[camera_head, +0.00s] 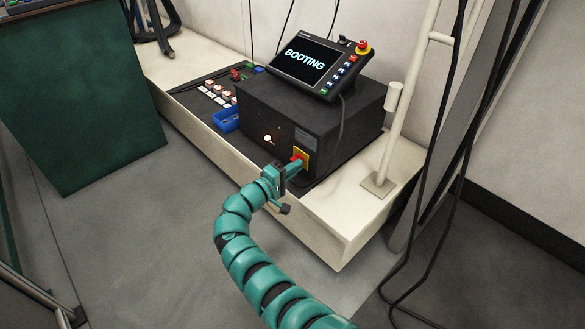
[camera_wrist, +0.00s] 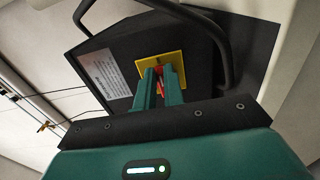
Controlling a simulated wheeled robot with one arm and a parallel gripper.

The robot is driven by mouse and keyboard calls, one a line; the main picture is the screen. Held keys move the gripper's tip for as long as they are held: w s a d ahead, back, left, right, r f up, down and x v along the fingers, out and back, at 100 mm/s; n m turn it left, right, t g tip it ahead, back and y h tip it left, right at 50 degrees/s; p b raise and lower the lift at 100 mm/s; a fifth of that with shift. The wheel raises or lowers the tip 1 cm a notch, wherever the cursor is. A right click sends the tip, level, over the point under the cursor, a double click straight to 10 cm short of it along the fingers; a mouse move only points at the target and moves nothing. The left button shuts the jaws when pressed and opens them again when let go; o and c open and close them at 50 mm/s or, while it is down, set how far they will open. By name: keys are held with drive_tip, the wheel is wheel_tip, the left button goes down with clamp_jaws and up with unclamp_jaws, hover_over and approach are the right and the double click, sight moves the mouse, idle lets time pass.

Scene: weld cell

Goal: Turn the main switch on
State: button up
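The main switch (camera_wrist: 160,71) is a red handle on a yellow plate (camera_wrist: 182,57), on the front of a black control box (camera_head: 350,128). The yellow plate also shows in the head view at the box's lower right front. My gripper (camera_head: 298,164) reaches up to the switch. In the wrist view its two teal fingers (camera_wrist: 160,84) stand on either side of the red handle, close against it, and hide part of it. The handle's exact angle is hard to read. A lamp (camera_head: 267,139) on the box front glows, and the screen (camera_head: 304,62) on top reads BOOTING.
The box stands on a pale bench (camera_head: 333,227). A blue bin (camera_head: 226,120) and rows of small parts lie left of it. A white post (camera_head: 405,110) and hanging black cables (camera_head: 437,190) are at the right. A green cabinet (camera_head: 75,100) stands at the left.

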drive_tip(key=o, duration=0.4)
drive_tip(key=shift+a, duration=0.15)
drive_tip(key=shift+o, duration=0.2)
drive_tip(key=shift+s, duration=0.1)
drive_tip(key=p+v, duration=0.4)
drive_tip(key=v, duration=1.3)
drive_tip(key=shift+a, duration=0.2)
drive_tip(key=shift+s+r, duration=0.1)
drive_tip(key=shift+r, duration=0.05)
